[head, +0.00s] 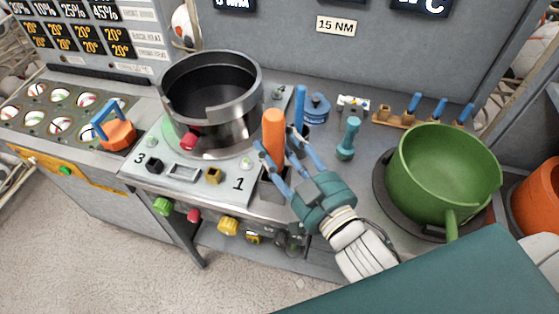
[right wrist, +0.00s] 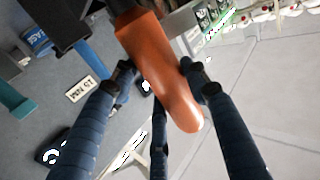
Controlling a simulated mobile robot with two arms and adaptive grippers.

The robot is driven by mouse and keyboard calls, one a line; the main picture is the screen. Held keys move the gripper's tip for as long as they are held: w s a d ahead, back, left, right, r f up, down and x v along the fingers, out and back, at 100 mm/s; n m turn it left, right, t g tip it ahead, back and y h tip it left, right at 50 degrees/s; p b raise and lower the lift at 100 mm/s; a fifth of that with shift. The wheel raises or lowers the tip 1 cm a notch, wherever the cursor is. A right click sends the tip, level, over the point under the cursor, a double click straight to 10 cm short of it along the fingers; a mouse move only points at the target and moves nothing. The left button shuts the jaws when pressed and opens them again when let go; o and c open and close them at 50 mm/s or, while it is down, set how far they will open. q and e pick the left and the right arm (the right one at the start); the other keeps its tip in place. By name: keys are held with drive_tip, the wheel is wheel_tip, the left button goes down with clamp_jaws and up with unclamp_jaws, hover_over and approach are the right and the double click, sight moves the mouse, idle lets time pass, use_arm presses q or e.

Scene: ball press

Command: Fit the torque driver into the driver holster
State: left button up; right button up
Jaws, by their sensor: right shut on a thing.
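The torque driver shows as a thick orange handle (head: 273,137), standing roughly upright at the front edge of the bench. My right gripper (head: 279,166) is shut on it, with its blue fingers around the lower part of the handle. In the right wrist view the orange handle (right wrist: 165,75) lies between the fingers, its rounded end toward the camera. A dark grey box (head: 271,194), which looks like the driver holster, is directly below the handle. The driver's lower end is hidden, so I cannot tell whether it is inside the box. My left gripper is not in view.
A large steel pot (head: 213,100) stands left of the driver. A green pot (head: 440,170) stands to the right. A blue upright handle (head: 300,100) and a teal tool (head: 348,138) stand close behind my right gripper. A "15 NM" sign (head: 336,27) is on the wall.

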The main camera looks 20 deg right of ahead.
sight(283, 162)
wheel_tip(283, 162, down, 4)
drive_tip(key=shift+r, duration=0.15)
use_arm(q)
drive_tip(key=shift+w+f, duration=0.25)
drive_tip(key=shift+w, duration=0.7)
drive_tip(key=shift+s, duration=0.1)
use_arm(e)
drive_tip(key=shift+b, duration=0.35)
drive_tip(key=o, duration=1.3)
drive_tip(key=shift+f, duration=0.25)
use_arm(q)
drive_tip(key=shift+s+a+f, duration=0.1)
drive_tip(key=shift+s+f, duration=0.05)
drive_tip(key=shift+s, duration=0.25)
